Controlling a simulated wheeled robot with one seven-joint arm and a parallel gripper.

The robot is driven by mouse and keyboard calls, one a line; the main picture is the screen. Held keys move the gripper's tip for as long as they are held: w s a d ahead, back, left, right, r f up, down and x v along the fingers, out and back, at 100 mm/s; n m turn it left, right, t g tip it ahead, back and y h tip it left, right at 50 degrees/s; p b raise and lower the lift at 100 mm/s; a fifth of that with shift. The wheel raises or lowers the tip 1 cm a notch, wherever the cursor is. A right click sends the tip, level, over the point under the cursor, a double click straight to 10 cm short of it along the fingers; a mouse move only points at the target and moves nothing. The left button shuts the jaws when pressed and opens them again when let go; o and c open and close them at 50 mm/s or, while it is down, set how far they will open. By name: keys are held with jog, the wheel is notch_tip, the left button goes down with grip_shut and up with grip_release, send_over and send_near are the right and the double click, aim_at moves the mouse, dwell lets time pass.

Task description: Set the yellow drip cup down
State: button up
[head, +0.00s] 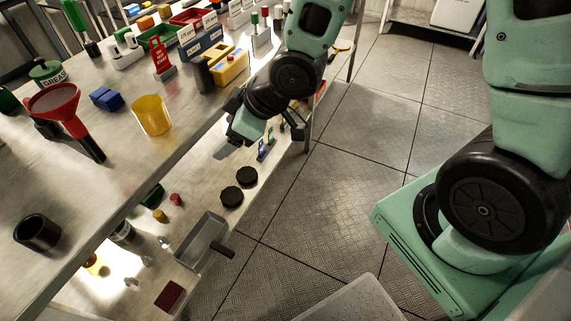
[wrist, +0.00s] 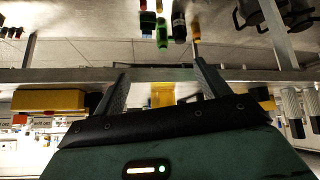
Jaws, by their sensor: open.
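The yellow drip cup (head: 152,115) stands upright on the upper worktop, near its front edge, between a blue block and the yellow bin. My gripper (head: 238,132) is to the right of the cup in the head view, out past the worktop's front edge and clear of the cup. In the wrist view, my gripper (wrist: 162,80) shows two fingers spread apart with nothing held. A yellow patch (wrist: 162,95) shows beyond and between the fingers; I cannot tell for certain that it is the cup.
A red funnel (head: 58,104), blue block (head: 106,98), black ring (head: 37,232) and yellow bin (head: 229,66) stand on the worktop. The lower shelf holds a grey tray (head: 203,240) and two black discs (head: 238,187). The tiled floor (head: 390,130) right of the bench is largely clear.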

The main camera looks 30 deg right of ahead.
jog(key=shift+o, duration=0.5)
jog(key=s+d+r+m+g+h, duration=0.1)
jog(key=s+r+g+h, duration=0.1)
jog(key=s, duration=0.7)
jog(key=s+d+r+m+g+h, duration=0.1)
jog(key=s+r+m+g+h, duration=0.1)
jog(key=s+r, duration=0.3)
jog(key=s+g+h, duration=0.1)
jog(key=s, duration=0.3)
jog(key=shift+s+r, duration=0.25)
jog(key=shift+s, duration=0.15)
jog(key=w+a+f+m+t+y+b, duration=0.2)
jog(key=w+a+f+m+y, duration=0.3)
jog(key=a+m, duration=0.35)
jog(key=m+t+h+p, duration=0.2)
jog(key=m+t, duration=1.3)
jog(key=m, duration=1.8)
send_near(143, 99)
jog(key=x, duration=0.3)
jog(key=shift+w+a+p, duration=0.1)
jog(key=shift+w+p, duration=0.25)
jog(key=shift+w, duration=0.05)
jog(key=shift+p+x, duration=0.7)
jog(key=shift+x, duration=2)
